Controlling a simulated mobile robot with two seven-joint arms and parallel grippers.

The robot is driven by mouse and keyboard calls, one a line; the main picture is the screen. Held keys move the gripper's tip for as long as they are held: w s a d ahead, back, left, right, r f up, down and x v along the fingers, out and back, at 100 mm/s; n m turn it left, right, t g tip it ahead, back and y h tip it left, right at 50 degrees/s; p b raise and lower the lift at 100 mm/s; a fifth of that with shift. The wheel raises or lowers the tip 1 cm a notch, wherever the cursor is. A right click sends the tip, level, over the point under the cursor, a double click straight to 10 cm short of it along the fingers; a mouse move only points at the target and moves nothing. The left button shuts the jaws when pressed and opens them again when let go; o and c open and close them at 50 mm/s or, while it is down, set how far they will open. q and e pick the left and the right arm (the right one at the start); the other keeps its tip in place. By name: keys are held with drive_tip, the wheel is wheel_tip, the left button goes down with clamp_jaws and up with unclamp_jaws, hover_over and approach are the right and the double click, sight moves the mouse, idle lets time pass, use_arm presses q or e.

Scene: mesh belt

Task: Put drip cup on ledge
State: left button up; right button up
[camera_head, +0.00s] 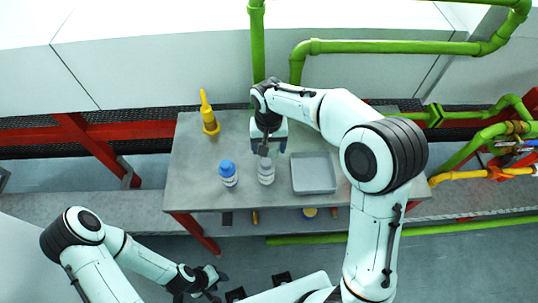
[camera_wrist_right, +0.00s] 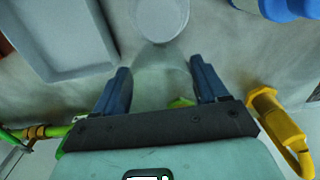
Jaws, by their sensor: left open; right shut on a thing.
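The drip cup, a pale translucent cup (camera_head: 266,174), is at the front middle of the grey table, between a blue-capped bottle and a grey tray. My right gripper (camera_head: 265,150) reaches down over it from behind. In the right wrist view the blue fingers of this gripper (camera_wrist_right: 160,92) are on both sides of the see-through cup (camera_wrist_right: 160,65), shut on it. I cannot tell whether the cup's base touches the table. My left gripper (camera_head: 215,284) is open and empty, low in the head view, away from the table. I cannot tell which surface is the ledge.
The grey tray (camera_head: 294,176) is just right of the cup. The blue-capped bottle (camera_head: 228,175) is close on its left. A yellow oil can (camera_head: 208,115) stands at the back left. Green pipes (camera_head: 257,45) rise behind the table (camera_head: 190,185). A grey strip (camera_head: 80,207) runs beside it.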

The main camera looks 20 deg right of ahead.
sight(269, 155)
drive_tip(key=shift+f, duration=2.5)
drive_tip(key=shift+f, duration=0.25)
drive_tip(key=o, duration=1)
drive_tip(key=shift+r, duration=0.1)
drive_tip(key=shift+o, duration=0.2)
drive_tip(key=shift+r, duration=0.1)
